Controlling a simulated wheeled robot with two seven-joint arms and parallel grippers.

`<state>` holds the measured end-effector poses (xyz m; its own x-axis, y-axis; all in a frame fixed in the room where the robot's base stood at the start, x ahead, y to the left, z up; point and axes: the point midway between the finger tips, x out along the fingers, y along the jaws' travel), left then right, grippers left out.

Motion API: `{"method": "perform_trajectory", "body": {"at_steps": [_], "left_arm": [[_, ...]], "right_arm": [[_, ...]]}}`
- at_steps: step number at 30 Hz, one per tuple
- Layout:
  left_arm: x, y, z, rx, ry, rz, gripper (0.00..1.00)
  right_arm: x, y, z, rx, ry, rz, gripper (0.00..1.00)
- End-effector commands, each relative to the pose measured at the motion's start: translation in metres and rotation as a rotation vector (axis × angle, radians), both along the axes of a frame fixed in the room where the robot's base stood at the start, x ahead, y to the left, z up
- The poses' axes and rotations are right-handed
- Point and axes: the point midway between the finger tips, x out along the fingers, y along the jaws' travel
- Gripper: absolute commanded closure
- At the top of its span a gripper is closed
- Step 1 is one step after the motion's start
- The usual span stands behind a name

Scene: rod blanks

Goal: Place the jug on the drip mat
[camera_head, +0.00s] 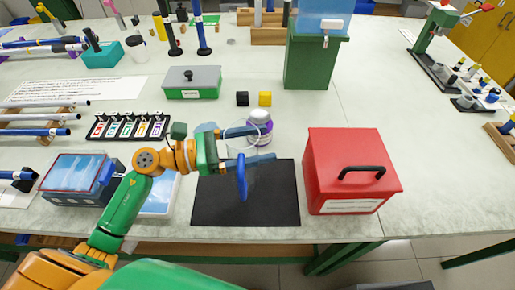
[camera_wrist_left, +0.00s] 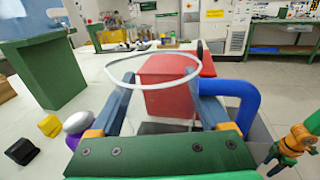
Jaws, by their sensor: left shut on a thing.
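The jug (camera_head: 242,178) is clear with a blue handle; its round rim and handle also show in the left wrist view (camera_wrist_left: 237,91). My left gripper (camera_head: 248,149) is shut on the jug, with a finger on each side of its clear body. The jug is held over the black drip mat (camera_head: 222,208), which lies flat near the table's front edge. The handle points toward the front. I cannot tell how much gap lies between the jug's base and the mat.
A red box with a black handle (camera_head: 345,150) stands just right of the mat. A purple container with a silver top (camera_head: 261,127) stands behind the mat. A black cube (camera_head: 242,99) and a yellow cube (camera_head: 265,99) lie farther back. A blue-topped case (camera_head: 75,175) sits left.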

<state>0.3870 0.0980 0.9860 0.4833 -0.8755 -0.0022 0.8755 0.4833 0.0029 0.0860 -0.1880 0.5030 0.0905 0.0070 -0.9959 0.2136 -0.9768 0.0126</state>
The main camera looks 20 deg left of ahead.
Motion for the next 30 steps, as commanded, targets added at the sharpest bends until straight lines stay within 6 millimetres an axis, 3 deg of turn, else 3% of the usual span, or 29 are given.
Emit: {"method": "perform_trajectory", "body": {"at_steps": [6,16,17,18,19,30], "left_arm": [[0.001,-0.001,-0.031,-0.002,0.002,-0.001,1.0],[0.0,-0.001,-0.036,-0.001,0.0,-0.001,1.0],[0.0,-0.001,-0.036,0.0,0.001,-0.001,0.17],[0.0,0.0,-0.034,-0.001,0.0,-0.001,0.06],[0.0,0.0,-0.034,-0.001,0.0,-0.001,0.0],[0.0,0.0,-0.033,-0.002,0.001,-0.001,0.0]], "right_arm": [[0.0,-0.002,0.006,-0.002,0.001,0.0,0.5],[0.0,-0.003,0.0,-0.004,0.0,-0.001,0.5],[0.0,-0.003,0.0,-0.004,0.0,-0.001,0.5],[0.0,-0.003,0.001,-0.004,0.0,-0.001,0.5],[0.0,-0.003,0.002,-0.004,0.0,-0.001,0.5],[0.0,-0.003,0.003,-0.004,0.0,-0.001,0.5]]}}
